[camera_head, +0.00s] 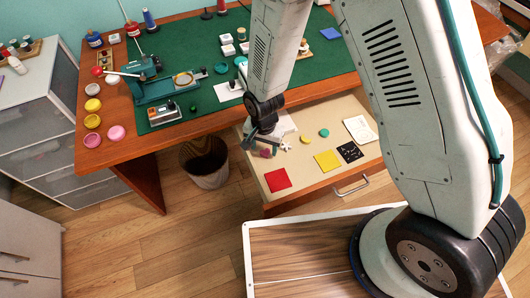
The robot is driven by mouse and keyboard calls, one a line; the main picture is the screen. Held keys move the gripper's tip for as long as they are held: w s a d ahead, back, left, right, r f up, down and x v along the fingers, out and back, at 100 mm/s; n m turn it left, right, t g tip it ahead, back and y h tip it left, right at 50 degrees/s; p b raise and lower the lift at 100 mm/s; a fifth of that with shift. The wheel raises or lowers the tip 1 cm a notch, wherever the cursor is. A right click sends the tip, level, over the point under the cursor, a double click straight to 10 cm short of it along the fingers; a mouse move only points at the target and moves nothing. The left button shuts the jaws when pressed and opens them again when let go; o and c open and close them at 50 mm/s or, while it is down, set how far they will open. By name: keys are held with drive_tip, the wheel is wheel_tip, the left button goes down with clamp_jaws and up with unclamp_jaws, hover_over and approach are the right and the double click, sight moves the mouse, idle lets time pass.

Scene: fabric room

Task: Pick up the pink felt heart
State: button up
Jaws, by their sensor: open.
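A small dark-pink piece (266,153), which looks like the felt heart, lies in the open drawer (314,185) under the desk, near the drawer's left side. Its outline is small and partly hidden by my gripper, so its exact shape is hard to tell. My gripper (260,146) points down into the drawer just over the pink piece, with its fingers apart and nothing seen between them. I cannot tell whether a finger touches the piece.
Near the pink piece lie a white star (285,145), a yellow crescent (305,139) and a teal round piece (324,132). Red (277,180), yellow (326,160) and black (349,152) squares lie along the drawer front. The desk edge (190,132) overhangs the drawer. A bin (207,176) stands left.

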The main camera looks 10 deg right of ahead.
sight(266, 154)
drive_tip(key=shift+f, duration=1.3)
drive_tip(key=c, duration=1)
drive_tip(key=shift+c, duration=0.2)
drive_tip(key=shift+r, duration=0.15)
